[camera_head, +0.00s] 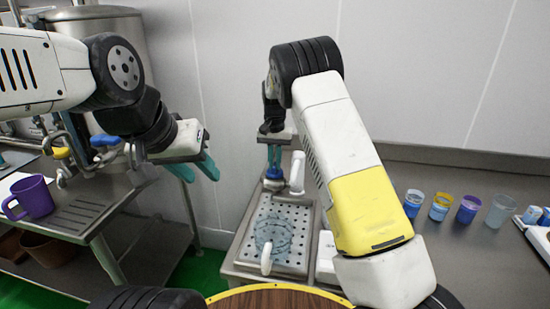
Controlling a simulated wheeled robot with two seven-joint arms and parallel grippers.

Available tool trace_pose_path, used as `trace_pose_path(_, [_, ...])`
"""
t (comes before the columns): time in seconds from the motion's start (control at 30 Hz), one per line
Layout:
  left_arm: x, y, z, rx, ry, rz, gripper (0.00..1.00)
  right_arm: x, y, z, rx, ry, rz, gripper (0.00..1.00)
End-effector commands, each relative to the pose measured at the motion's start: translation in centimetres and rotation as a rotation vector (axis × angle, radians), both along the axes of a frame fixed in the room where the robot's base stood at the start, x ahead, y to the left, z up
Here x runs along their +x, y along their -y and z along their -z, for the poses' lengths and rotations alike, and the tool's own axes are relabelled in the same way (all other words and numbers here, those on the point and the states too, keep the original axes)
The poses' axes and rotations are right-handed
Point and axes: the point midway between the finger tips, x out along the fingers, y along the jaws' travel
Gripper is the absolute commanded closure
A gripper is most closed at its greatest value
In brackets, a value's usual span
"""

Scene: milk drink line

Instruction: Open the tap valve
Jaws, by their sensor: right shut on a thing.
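My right gripper (274,163) points down over the back of a metal drip tray (239,262). Its teal fingers are shut on a small blue-and-dark knob-like part (273,184), which they partly hide; I cannot tell whether it is a tap valve. A white upright part (297,172) stands just right of it. My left gripper (197,168) is open and empty, in the air at the left. Left of it, taps with a yellow handle (61,153) and a blue handle (105,141) show near a metal tank (130,30).
A clear jug (284,244) with a white handle stands on the drip tray. A purple mug (36,197) stands on the left metal counter (85,218). Several cups, including a yellow-rimmed one (440,207), line the right counter (470,260). A round wooden surface (275,299) is in front.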

Motion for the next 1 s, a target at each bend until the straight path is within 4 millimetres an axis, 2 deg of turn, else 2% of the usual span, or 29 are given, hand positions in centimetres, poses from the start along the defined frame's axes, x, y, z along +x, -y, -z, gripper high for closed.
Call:
trace_pose_path(0.27, [0.00,0.00,0.00,0.000,0.000,0.000,0.64,0.00,0.01,-0.06,0.002,-0.001,-0.152,1.00])
trace_pose_path(1.0, [0.00,0.00,0.00,0.000,0.000,0.000,0.64,-0.04,0.04,-0.01,0.002,-0.002,-0.847,1.00])
